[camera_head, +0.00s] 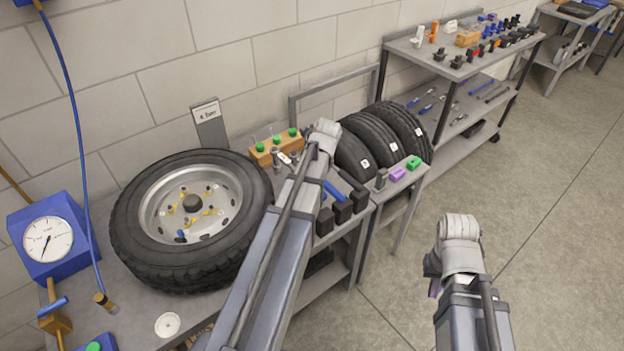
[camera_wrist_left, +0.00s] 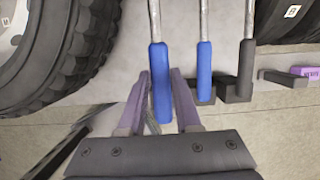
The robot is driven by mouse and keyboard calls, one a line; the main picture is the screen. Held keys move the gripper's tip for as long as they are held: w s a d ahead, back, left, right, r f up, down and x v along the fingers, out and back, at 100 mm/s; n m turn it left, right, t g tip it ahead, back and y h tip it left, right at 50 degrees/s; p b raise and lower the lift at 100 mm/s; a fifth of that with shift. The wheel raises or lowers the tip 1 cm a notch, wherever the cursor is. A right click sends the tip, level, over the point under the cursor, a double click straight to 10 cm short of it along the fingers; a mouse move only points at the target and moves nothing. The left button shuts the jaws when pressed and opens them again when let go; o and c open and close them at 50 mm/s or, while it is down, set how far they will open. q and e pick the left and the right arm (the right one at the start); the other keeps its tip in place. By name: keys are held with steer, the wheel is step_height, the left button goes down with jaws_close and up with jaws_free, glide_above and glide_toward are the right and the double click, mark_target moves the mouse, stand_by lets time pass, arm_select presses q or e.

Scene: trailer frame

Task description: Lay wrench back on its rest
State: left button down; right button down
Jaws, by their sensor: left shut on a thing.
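In the left wrist view my left gripper (camera_wrist_left: 161,88) has its purple fingers on either side of a wrench's blue handle (camera_wrist_left: 161,95) and is shut on it. The wrench's metal shaft runs up out of that view. A second blue-handled tool (camera_wrist_left: 204,75) and a black-handled tool (camera_wrist_left: 246,70) lie to its right. In the head view my left arm hides the left gripper; a blue handle (camera_head: 335,192) shows just right of the arm, beside black rest blocks (camera_head: 342,211). My right gripper (camera_head: 433,275) hangs over the floor at right, mostly hidden by its wrist.
A tyre on a rim (camera_head: 125,232) lies on the bench left of my left arm. Upright tyres (camera_head: 353,155) stand behind a small side stand with purple (camera_head: 397,174) and green (camera_head: 413,162) blocks. A blue gauge box (camera_head: 48,240) is at far left. The floor at right is clear.

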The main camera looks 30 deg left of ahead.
arm_select(q)
step_height(320, 180, down, 6)
steer(key=b, duration=0.6)
steer(key=shift+f+b, duration=0.25)
steer(key=shift+b, duration=0.05)
stand_by(0.4)
steer(key=c, duration=0.5)
jaws_free()
steer(key=shift+r, duration=0.1)
steer(key=p+v, duration=0.7)
steer(key=shift+r+p, duration=0.3)
steer(key=shift+f, duration=0.1)
